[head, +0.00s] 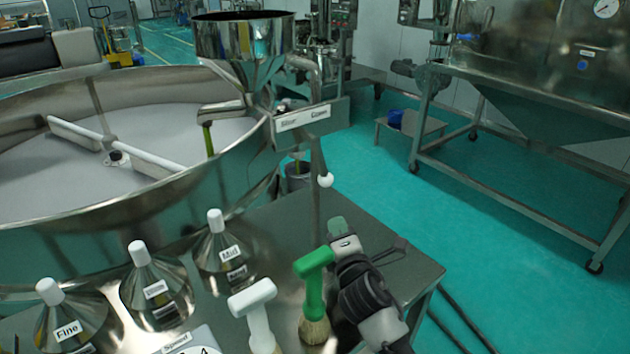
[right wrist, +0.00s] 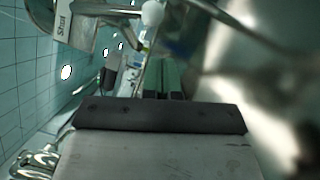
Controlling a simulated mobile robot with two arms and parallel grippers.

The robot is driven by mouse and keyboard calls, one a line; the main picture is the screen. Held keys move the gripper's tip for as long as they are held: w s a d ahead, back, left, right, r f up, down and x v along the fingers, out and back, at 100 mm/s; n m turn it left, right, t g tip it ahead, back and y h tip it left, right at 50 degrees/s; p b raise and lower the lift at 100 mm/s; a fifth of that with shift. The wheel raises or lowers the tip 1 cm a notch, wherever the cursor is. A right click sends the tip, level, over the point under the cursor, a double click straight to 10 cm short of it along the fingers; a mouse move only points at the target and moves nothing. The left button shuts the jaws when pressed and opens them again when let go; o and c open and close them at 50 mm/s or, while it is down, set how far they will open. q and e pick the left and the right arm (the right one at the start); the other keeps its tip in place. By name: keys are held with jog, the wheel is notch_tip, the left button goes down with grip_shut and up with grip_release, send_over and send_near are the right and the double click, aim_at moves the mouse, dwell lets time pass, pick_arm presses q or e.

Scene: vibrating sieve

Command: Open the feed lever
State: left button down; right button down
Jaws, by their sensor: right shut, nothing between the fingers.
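The feed lever (head: 317,158) hangs down almost vertically below a labelled plate (head: 303,117) beside the steel hopper. It ends in a white ball knob (head: 325,180). My right gripper (head: 340,230) is shut and empty, below and a little right of the knob and apart from it. A plate end reading "Shut" (right wrist: 63,20) shows at upper left. My left gripper is not in view.
The steel hopper (head: 243,50) stands over the large round sieve (head: 225,165). A green-handled brush (head: 313,285), a white-handled brush (head: 258,318) and several labelled conical containers with white tops, one reading "Fine" (head: 68,325), stand on the steel table (head: 290,215).

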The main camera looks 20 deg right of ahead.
aim_at(321, 161)
jog(key=w+r+p, duration=0.1)
jog(key=w+r, duration=0.1)
jog(key=w, duration=0.7)
jog(key=shift+w+d, duration=0.2)
jog(key=shift+w, duration=0.2)
jog(key=shift+w, duration=0.1)
jog(key=shift+d+n, duration=0.1)
jog(key=shift+n, duration=0.2)
